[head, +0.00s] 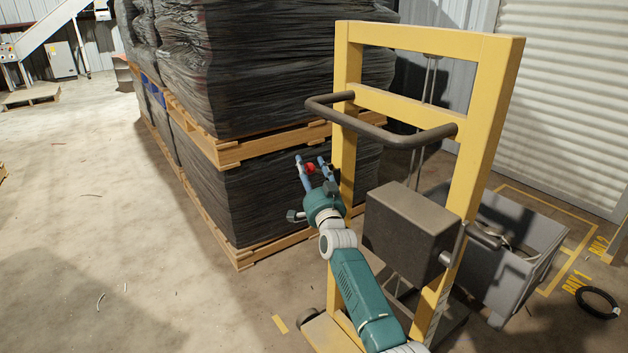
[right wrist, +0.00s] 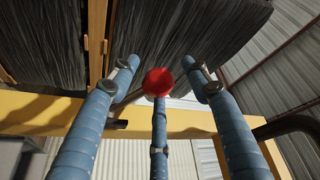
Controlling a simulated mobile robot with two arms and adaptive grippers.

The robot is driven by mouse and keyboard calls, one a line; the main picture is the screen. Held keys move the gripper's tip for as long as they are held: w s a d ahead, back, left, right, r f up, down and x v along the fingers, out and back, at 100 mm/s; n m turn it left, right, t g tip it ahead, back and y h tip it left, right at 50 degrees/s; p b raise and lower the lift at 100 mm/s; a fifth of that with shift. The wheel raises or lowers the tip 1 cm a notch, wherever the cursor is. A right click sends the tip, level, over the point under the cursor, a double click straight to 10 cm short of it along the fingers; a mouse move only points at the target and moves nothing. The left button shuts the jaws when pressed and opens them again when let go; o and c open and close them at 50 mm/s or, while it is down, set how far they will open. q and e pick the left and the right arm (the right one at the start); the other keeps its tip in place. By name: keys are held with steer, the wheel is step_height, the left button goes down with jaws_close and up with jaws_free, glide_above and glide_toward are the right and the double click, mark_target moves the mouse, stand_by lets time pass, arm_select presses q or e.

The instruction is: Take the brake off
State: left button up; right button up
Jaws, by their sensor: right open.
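My right gripper (head: 312,164) reaches up beside the left post of the yellow stacker (head: 345,110), below its black handle (head: 378,128). Its blue fingers are open. A red ball knob (head: 310,168) shows between the fingers in the head view. In the right wrist view the red knob (right wrist: 158,82) sits between the two outer fingers and overlaps the tip of the middle finger. I cannot tell whether it touches a finger. My left gripper is out of view.
Black-wrapped pallet stacks (head: 275,190) stand close behind the gripper. A dark box (head: 410,230) is mounted on the stacker, and a grey bin (head: 510,260) stands behind it. A black cable coil (head: 598,302) lies at the right. The floor at left is mostly clear.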

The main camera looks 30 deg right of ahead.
steer(key=v, duration=1.1)
steer(key=shift+s, duration=0.25)
steer(key=shift+a, duration=0.1)
